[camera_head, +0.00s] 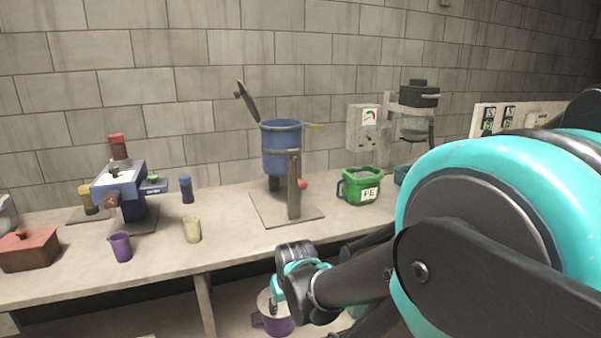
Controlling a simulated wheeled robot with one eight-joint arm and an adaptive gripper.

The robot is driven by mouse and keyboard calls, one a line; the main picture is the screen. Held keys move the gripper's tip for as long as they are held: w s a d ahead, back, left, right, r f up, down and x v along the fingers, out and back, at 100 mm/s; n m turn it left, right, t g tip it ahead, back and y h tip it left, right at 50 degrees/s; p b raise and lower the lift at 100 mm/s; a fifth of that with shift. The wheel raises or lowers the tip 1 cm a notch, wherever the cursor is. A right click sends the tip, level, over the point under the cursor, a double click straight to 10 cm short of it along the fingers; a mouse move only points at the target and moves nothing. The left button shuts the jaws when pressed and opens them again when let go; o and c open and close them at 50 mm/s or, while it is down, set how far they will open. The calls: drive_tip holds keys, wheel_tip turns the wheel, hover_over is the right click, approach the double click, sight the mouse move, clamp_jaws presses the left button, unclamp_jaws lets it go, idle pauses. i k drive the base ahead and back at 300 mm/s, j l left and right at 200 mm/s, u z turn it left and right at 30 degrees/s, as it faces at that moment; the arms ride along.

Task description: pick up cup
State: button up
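Several cup-like things stand on the counter (235,250). A small purple cup (121,247) is near the front edge at the left, and a cream cup (192,230) is right of it. A green mug-like container (360,187) with a white label and a handle stands further right. Which of them is the task's cup is not clear. The dark and teal end of my arm, with my gripper (279,290), is low in the middle, in front of the counter edge, right of the small cups. Its fingers are too small and overlapped to read, and I see no cup held in it.
A blue pot (281,148) with a raised lid stands on a stand at mid-counter. A blue machine (128,190) and a brown box (28,249) are at the left. A purple container (277,322) sits below the counter, partly behind my gripper. My arm covers the right.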

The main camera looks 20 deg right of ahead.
sight(119, 242)
drive_tip(key=i+l, duration=0.4)
drive_tip(key=i+l+u, duration=0.1)
drive_tip(key=u, duration=2.15)
